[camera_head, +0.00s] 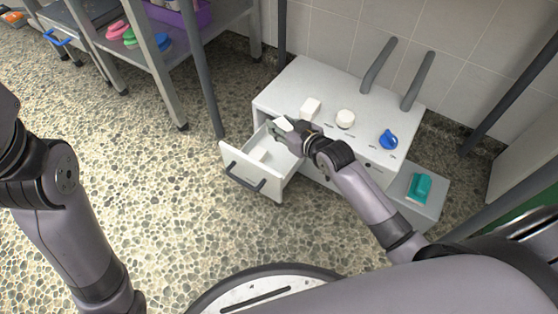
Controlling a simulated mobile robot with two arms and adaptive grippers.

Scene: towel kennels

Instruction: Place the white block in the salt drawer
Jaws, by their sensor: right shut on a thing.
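A white cabinet (290,87) stands against the tiled wall with its left drawer (243,166) pulled open by a dark handle. A white block (262,155) lies inside that drawer. My right gripper (284,128) is over the drawer's back part, shut on a white block (283,124). Another white block (311,107) stands on the cabinet top, beside a round white piece (345,119). The drawer labels are too small to read. My left arm shows at the left, but its gripper is out of view.
A blue object (388,140) sits on the cabinet's right part. A teal object (420,187) lies on a grey surface at the right. A metal table (181,45) at upper left bears pink, green and blue items and a purple bin (187,17). Stone floor left of the drawer is clear.

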